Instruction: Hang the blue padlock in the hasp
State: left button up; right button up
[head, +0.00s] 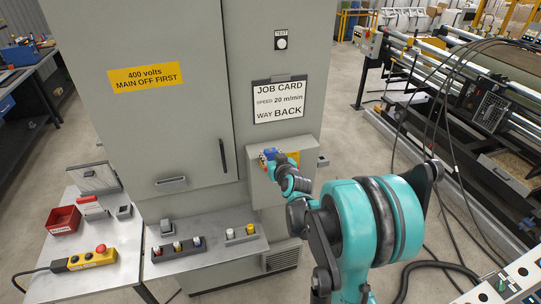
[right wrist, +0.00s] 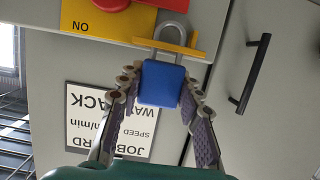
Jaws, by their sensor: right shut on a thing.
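The blue padlock (right wrist: 162,83) is between the fingers of my right gripper (right wrist: 160,92), which is shut on its body. In the right wrist view its grey shackle (right wrist: 173,27) overlaps the narrow yellow hasp bar (right wrist: 178,47). I cannot tell whether the shackle passes through the hasp or only lies against it. In the head view the padlock (head: 270,153) is small, at the front of the grey switch box, with my right gripper (head: 273,160) at it. A red switch handle (right wrist: 98,5) on a yellow plate (right wrist: 90,25) is beside the hasp. My left gripper is out of view.
The switch box (head: 255,182) projects from the grey cabinet (head: 185,125). A job card (head: 279,101) hangs above it. A shelf (head: 215,246) with small buttons and a side table (head: 120,265) with a red bin (head: 63,220) are at lower left. Machinery stands at right.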

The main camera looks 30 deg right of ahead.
jog(key=shift+f+b, duration=0.35)
jog(key=shift+f, duration=0.1)
jog(key=o, duration=1.3)
jog(key=shift+s, duration=0.1)
jog(key=v, duration=1.2)
jog(key=shift+a, duration=0.1)
jog(key=s+a+f+n+g+y+b, duration=0.1)
jog(key=s+a+f+g+y+b, duration=0.15)
jog(key=a+f+b, duration=0.35)
jog(key=s+a+f+n+g+y+b, duration=0.1)
jog(key=s+a+f+b, duration=0.35)
jog(key=a+f, duration=0.3)
jog(key=s+a+f+g+b, duration=0.3)
jog(key=s+a+f+b, duration=0.2)
jog(key=s+f, duration=0.5)
jog(key=b, duration=0.2)
jog(key=shift+s+f+n+g+b, duration=0.2)
jog(key=shift+f+n+g+b, duration=0.1)
jog(key=shift+f+g+b, duration=0.1)
